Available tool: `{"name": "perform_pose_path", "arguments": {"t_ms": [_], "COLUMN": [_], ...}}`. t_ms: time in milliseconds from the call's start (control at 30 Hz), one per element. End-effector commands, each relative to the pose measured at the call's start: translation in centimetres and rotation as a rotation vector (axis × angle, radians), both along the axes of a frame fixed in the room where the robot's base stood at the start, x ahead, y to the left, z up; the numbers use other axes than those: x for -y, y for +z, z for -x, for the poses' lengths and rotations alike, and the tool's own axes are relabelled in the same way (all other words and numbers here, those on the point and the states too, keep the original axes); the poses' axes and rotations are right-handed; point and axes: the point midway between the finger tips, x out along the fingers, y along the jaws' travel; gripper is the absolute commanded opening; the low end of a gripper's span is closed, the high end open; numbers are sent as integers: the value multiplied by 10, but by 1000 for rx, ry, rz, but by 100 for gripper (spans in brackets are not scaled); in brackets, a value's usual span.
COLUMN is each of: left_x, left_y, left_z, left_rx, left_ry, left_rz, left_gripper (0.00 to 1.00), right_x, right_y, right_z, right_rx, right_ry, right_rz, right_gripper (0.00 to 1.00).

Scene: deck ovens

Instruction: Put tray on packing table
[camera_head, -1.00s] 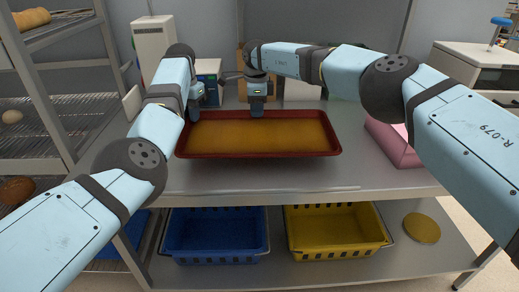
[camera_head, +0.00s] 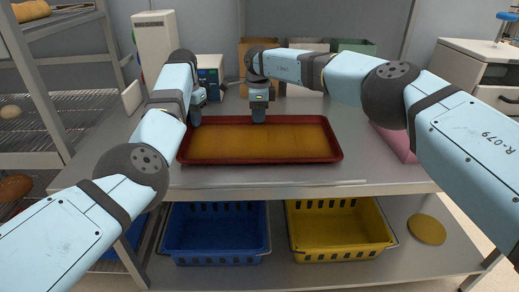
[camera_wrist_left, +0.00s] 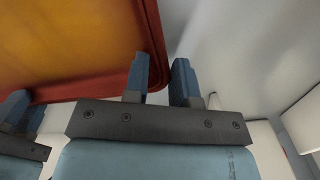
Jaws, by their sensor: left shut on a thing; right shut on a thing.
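The tray (camera_head: 310,157) is dark red with a flat golden-brown inside, level over the steel packing table (camera_head: 350,176) in the head view. I cannot tell whether its underside touches the table top. My left gripper (camera_head: 194,118) is shut on the tray's rim at the far left corner. In the left wrist view the left gripper's two fingers (camera_wrist_left: 159,88) straddle the red rim (camera_wrist_left: 150,35). My right gripper (camera_head: 259,118) is shut on the far rim, left of its middle. Its fingertips are hidden behind the rim.
A pink box (camera_head: 393,140) stands right of the tray, partly behind my right arm. Paper bags (camera_head: 354,46) and a white device (camera_head: 155,45) stand at the back. A blue crate (camera_head: 215,255) and a yellow crate (camera_head: 340,250) sit on the lower shelf. A wire rack (camera_head: 50,120) is at left.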

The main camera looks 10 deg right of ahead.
Motion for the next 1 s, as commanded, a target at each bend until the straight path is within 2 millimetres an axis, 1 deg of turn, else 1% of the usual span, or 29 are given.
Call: {"name": "perform_pose_path", "arguments": {"t_ms": [33,67,100,133,167,433,567,667,900,1000], "left_x": [5,5,5,5,4,1,1,1,2,2], "left_y": [-9,-4,-3,-3,-3,-1,10,28,80,97], "left_z": [2,2,2,1,1,0,0,0,1,1], "left_rx": [-4,-4,-4,-4,-4,-1,1,2,1,0], "left_ry": [-10,-10,-9,-9,-8,-3,-2,-3,-5,-5], "left_rz": [3,3,3,3,3,0,0,0,2,2], "left_gripper": [0,32,41,48,50,50,50,50,50,50], "right_x": [-4,-4,-4,-4,-3,-1,-1,-1,0,0], "right_y": [-6,-2,-1,-1,-1,-2,-2,-2,-2,-2], "right_z": [1,1,1,1,0,0,0,0,0,0], "right_rx": [1,2,1,1,1,0,0,0,0,0], "right_ry": [7,7,6,6,5,2,1,1,0,0], "right_rz": [-5,-5,-4,-4,-3,-1,-1,-1,0,0], "right_gripper": [0,20,30,36,39,39,39,39,39,39]}}
